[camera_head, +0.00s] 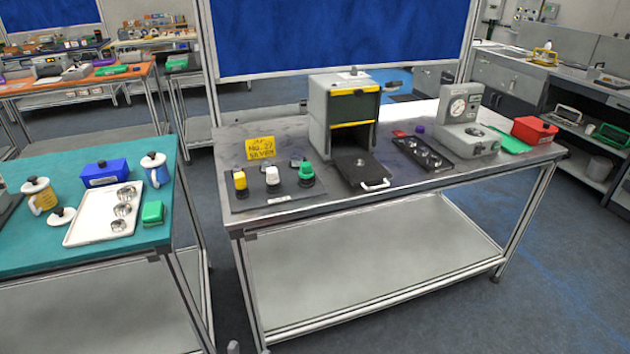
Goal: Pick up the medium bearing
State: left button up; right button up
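On the teal table at the left, a white tray (88,226) holds three round silver metal bearings in a row. The far bearing (126,193), the middle bearing (122,210) and the near bearing (118,226) lie along the tray's right side. Their sizes look close, so I cannot tell surely which is the medium one. On the grey metal table, a black tray (447,160) has several round metallic spots; I cannot tell whether they are bearings or empty seats. Neither of my grippers can be made out in this view.
A blue box (105,173), white-lidded mugs (156,170) and a green block (153,213) surround the white tray. The metal table (330,205) carries a grey machine (325,105), a gauge device (458,108) and a red box (535,130). A floor gap separates the tables.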

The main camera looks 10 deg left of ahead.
aim_at(121, 210)
jog(key=u, duration=1.5)
